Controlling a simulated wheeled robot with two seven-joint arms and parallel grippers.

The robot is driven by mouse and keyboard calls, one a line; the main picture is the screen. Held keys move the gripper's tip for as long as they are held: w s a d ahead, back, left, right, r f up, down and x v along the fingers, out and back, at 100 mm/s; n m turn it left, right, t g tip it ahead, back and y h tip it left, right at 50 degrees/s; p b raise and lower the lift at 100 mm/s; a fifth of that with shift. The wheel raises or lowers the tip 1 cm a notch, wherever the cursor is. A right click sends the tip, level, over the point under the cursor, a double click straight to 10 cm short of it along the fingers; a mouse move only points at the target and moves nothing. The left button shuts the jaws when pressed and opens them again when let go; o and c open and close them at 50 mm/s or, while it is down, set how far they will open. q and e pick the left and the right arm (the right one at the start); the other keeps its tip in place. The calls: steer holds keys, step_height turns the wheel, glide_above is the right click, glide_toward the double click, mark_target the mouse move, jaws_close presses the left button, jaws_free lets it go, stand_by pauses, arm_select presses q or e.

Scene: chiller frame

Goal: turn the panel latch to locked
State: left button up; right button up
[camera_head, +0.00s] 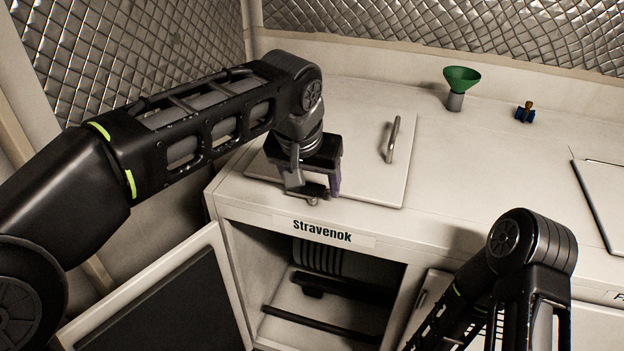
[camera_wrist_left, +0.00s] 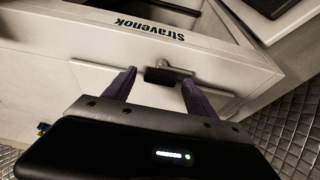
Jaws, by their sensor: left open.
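The panel latch (camera_head: 313,200) is a small dark piece with a metal end, at the front edge of the white top panel (camera_head: 372,176) above the "Stravenok" label. In the left wrist view the latch (camera_wrist_left: 160,76) shows as a dark block with a metal bar. My left gripper (camera_head: 313,188) is over the latch, pointing down. In the left wrist view its two purple fingers (camera_wrist_left: 158,92) are apart, one on each side of the latch, with visible gaps. My right arm shows at lower right, but its gripper is out of view.
The panel has a metal bar handle (camera_head: 393,139). Below the label is an open compartment (camera_head: 310,303), its door (camera_head: 165,300) swung out at left. Quilted metal walls close the back and left.

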arm_select(q)
steer(key=c, duration=1.4)
